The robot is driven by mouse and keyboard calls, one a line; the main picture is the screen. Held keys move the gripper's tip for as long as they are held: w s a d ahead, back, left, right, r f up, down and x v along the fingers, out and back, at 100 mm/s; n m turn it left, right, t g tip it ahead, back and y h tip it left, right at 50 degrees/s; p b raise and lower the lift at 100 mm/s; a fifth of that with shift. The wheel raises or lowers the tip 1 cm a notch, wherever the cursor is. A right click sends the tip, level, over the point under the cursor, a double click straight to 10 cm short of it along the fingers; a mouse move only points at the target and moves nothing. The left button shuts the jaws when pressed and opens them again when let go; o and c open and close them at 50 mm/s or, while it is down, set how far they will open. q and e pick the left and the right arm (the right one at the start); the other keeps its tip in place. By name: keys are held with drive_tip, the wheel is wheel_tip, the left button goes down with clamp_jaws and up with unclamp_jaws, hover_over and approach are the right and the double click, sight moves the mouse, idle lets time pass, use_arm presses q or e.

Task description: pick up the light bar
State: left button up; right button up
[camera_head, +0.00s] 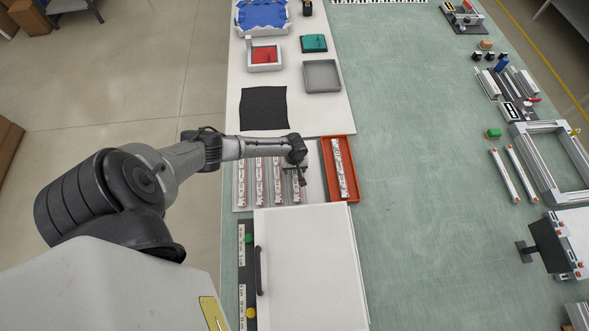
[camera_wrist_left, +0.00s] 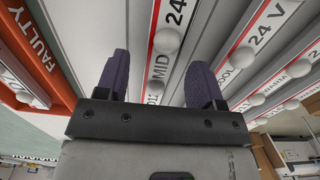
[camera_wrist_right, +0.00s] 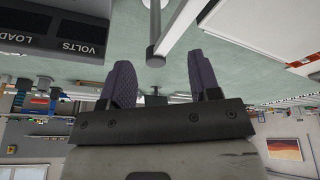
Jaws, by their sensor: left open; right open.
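A rack of labelled grey lanes (camera_head: 268,200) lies left of centre in the head view. Its red-edged white strips read "MID", "24 V" and "WARM" in part in the left wrist view; one strip (camera_wrist_left: 170,28) runs between the fingers. I cannot tell which piece there is the light bar itself. My left gripper (camera_head: 298,177) is over the rack's right part, open, with nothing between its fingers; it also shows in the left wrist view (camera_wrist_left: 158,80). My right gripper (camera_wrist_right: 160,85) is open and empty in the right wrist view, and out of the head view.
A red tray (camera_head: 353,180), marked "FAULTY", stands right of the rack with a labelled strip in it. A white box-like cover (camera_head: 310,265) with a dark handle is nearer me. Two slim pale bars (camera_head: 503,176) lie beside a metal frame (camera_head: 532,165). The green mat's middle is clear.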

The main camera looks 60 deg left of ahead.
use_arm(q)
drive_tip(key=c, duration=1.1)
drive_tip(key=shift+o, duration=0.2)
